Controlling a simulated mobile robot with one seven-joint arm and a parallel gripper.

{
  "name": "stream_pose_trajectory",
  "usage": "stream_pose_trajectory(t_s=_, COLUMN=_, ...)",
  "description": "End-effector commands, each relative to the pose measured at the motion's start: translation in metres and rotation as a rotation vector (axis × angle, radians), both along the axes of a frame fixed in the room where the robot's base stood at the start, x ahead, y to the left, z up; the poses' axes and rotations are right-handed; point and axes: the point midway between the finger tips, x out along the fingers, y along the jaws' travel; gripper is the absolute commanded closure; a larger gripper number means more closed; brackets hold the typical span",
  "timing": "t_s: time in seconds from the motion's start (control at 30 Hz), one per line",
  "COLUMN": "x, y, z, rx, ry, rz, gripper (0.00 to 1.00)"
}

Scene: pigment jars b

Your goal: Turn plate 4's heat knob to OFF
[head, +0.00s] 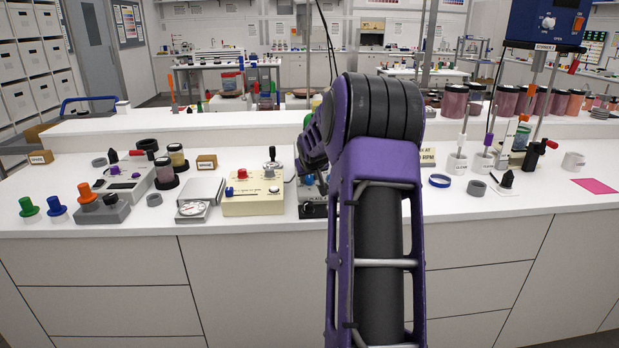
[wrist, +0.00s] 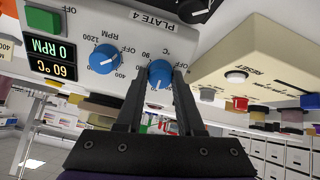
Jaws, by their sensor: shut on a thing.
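Plate 4 (wrist: 185,32) shows its front panel in the wrist view, with lettering tilted. Its displays (wrist: 52,60) read 0 RPM and 60 °C. The blue heat knob (wrist: 159,70), by the °C and OFF marks, sits between the fingertips of my gripper (wrist: 161,77), which is shut on it. A pale pointer line shows on the knob, partly between the fingers; its exact setting is hard to read. A second blue knob, for RPM (wrist: 103,59), is beside it, apart from the fingers. In the head view plate 4 (head: 309,196) is mostly hidden behind my arm.
A beige control box (head: 253,200) stands close to the left of plate 4; its corner also looms in the wrist view (wrist: 255,62). A small scale (head: 193,211) is farther left. Beakers (head: 457,163) stand to the right on the white bench.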

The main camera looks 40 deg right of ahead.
Motion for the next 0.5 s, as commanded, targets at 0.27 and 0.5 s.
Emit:
stream_pose_trajectory(t_s=0.27, x=0.0, y=-0.0001, z=0.0016, rx=-0.058, ry=0.036, rz=0.066, gripper=1.0)
stream_pose_trajectory(t_s=0.5, x=-0.0003, y=0.0002, z=0.0022, rx=-0.172, ry=0.108, rz=0.197, gripper=1.0)
